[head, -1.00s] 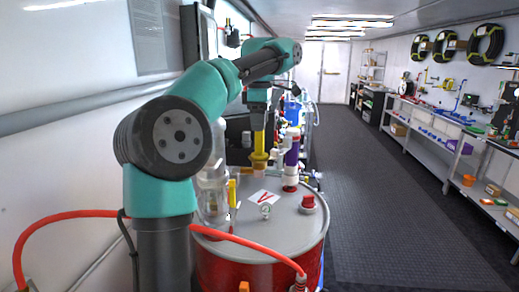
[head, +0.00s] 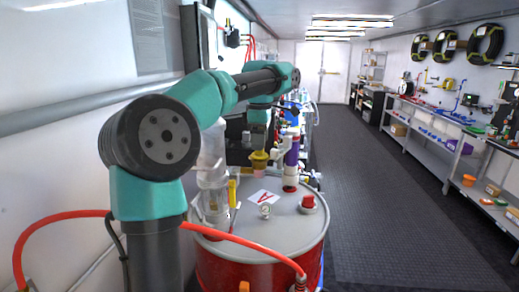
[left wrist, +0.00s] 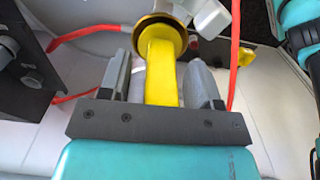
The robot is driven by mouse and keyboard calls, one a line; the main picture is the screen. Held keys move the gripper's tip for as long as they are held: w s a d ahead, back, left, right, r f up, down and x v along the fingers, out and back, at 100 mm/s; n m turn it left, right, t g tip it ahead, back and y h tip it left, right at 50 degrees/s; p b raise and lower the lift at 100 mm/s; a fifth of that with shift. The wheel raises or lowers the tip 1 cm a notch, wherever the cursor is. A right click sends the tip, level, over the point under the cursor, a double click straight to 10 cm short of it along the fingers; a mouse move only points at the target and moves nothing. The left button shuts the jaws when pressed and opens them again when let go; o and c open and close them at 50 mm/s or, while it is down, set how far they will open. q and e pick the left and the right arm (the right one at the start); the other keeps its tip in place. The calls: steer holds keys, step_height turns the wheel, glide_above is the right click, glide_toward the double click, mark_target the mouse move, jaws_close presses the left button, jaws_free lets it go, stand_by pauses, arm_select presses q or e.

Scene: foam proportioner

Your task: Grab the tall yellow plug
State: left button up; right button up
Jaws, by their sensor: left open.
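The tall yellow plug (head: 259,157) stands upright behind the drum, with its wide yellow flange showing low down. The left wrist view shows its yellow stem (left wrist: 162,75) and the round flange at the top of the picture. My left gripper (head: 258,146) is over the plug from above. In the left wrist view its fingers (left wrist: 160,64) are apart, one on each side of the stem, with a gap on both sides. The gripper hides the plug's upper part in the head view. My right gripper is not in view.
A red drum with a grey lid (head: 265,228) stands in front, bearing a clear bottle (head: 213,178), an upright yellow piece (head: 232,190) and a red cap (head: 308,203). A purple and white cylinder (head: 291,157) stands close right of the plug. A red hose (head: 245,245) crosses the drum.

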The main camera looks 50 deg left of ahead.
arm_select(q)
steer(key=c, duration=1)
steer(key=shift+d+r, duration=0.1)
steer(key=shift+r, duration=1.75)
steer(key=s+d+r, duration=0.1)
steer(key=s+d, duration=0.9)
steer(key=d, duration=0.2)
steer(key=shift+s+r, duration=0.15)
steer(key=shift+s, duration=0.15)
steer(key=shift+a, duration=0.1)
